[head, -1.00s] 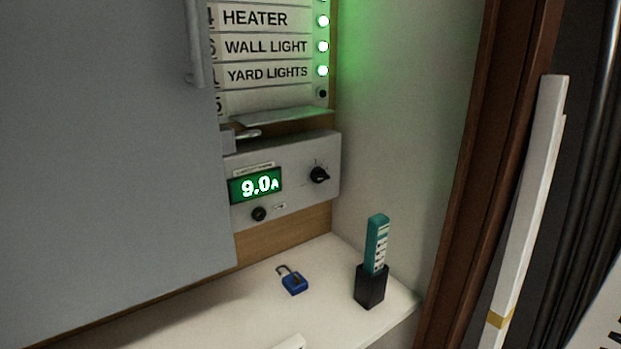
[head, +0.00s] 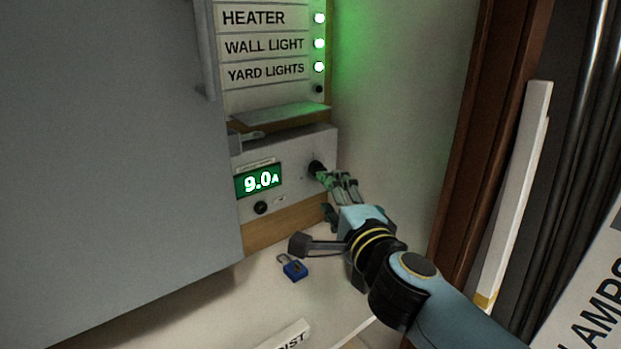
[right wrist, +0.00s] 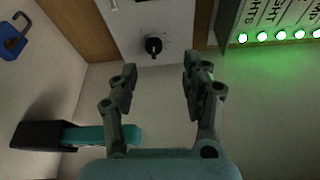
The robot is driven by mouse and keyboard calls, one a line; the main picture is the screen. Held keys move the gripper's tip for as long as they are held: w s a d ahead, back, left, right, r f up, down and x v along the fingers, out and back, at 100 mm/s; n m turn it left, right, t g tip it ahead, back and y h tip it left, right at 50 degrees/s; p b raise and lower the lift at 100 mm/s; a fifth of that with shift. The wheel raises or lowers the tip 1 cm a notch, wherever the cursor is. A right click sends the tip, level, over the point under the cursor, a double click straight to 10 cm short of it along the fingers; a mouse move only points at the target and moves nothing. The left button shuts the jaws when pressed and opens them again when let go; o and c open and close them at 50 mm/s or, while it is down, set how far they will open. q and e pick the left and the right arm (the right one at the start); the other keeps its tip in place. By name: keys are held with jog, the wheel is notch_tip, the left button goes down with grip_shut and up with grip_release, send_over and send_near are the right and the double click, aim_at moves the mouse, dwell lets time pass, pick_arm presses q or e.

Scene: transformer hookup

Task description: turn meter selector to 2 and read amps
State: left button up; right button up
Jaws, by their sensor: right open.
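The meter panel (head: 290,195) is a grey box with a green display (head: 259,181) that reads 9.0 A. Its black selector knob (head: 316,168) is at the panel's upper right, partly covered by my gripper in the head view. In the right wrist view the knob (right wrist: 153,45) shows whole, ahead of the fingertips. Its scale marks are too small to read. My right gripper (head: 333,182) is at the knob in the head view. In the right wrist view the gripper (right wrist: 159,75) is open and empty, its fingers on either side of the knob's line. My left gripper is not in view.
A blue padlock (head: 293,267) lies on the white shelf (head: 235,310) below the panel. A grey cabinet door (head: 110,130) is at left. Labelled rows with green lamps (head: 319,43) are above.

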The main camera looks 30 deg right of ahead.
aim_at(318, 170)
jog(key=w+d+f+m+h+b, duration=0.1)
jog(key=w+d, duration=0.3)
jog(key=w, duration=0.6)
jog(key=shift+w+f+g, duration=0.2)
jog(key=shift+f+g, duration=0.05)
jog(key=shift+g, duration=0.15)
jog(key=shift+d, duration=0.1)
jog(key=shift+s, duration=0.1)
grip_shut()
